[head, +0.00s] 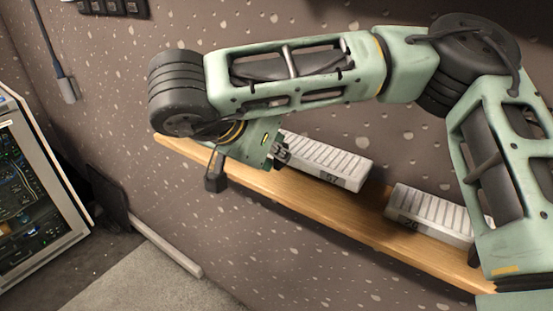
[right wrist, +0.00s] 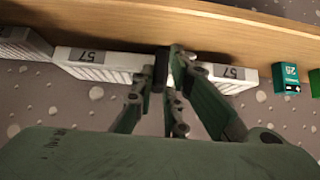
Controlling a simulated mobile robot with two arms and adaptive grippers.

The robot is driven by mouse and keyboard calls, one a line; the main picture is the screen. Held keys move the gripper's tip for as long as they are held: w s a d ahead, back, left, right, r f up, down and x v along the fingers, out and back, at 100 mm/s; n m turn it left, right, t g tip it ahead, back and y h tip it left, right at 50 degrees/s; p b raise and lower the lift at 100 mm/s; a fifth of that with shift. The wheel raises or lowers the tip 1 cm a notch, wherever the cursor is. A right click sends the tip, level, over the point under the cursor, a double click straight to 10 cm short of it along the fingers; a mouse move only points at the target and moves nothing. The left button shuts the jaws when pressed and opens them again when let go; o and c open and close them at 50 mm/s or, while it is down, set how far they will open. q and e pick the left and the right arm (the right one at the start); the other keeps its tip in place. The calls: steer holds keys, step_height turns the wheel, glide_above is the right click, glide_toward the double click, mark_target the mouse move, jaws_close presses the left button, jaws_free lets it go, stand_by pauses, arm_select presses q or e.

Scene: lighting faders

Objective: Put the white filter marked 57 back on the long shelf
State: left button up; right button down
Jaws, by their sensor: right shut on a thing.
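The white filter marked 57 (head: 325,160) has a ribbed top and dark number labels, and lies over the long wooden shelf (head: 310,205). In the right wrist view the white filter (right wrist: 115,70) shows a 57 on each side of my fingers, apparently as one piece. My right gripper (head: 273,152) is at its left part in the head view. In the right wrist view my right gripper (right wrist: 168,75) is shut on it near the middle. The fingers hide part of it. I cannot tell whether it rests fully on the shelf. My left gripper is not in view.
Another white filter (head: 430,212) stands on the shelf to the right, partly behind my arm, with a gap between. A small green piece (right wrist: 287,75) sits beside the held filter in the right wrist view. A speckled wall backs the shelf.

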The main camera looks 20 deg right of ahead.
mark_target(275, 163)
steer(key=shift+f, duration=0.8)
steer(key=shift+w+d+f+p, duration=0.2)
steer(key=shift+d+f+p, duration=0.05)
steer(key=shift+f+p, duration=0.25)
steer(key=shift+s, duration=0.1)
steer(key=shift+f+b, duration=0.2)
steer(key=shift+b, duration=0.1)
steer(key=c, duration=1.8)
jaws_free()
steer(key=shift+o, duration=0.2)
steer(key=shift+r, duration=0.15)
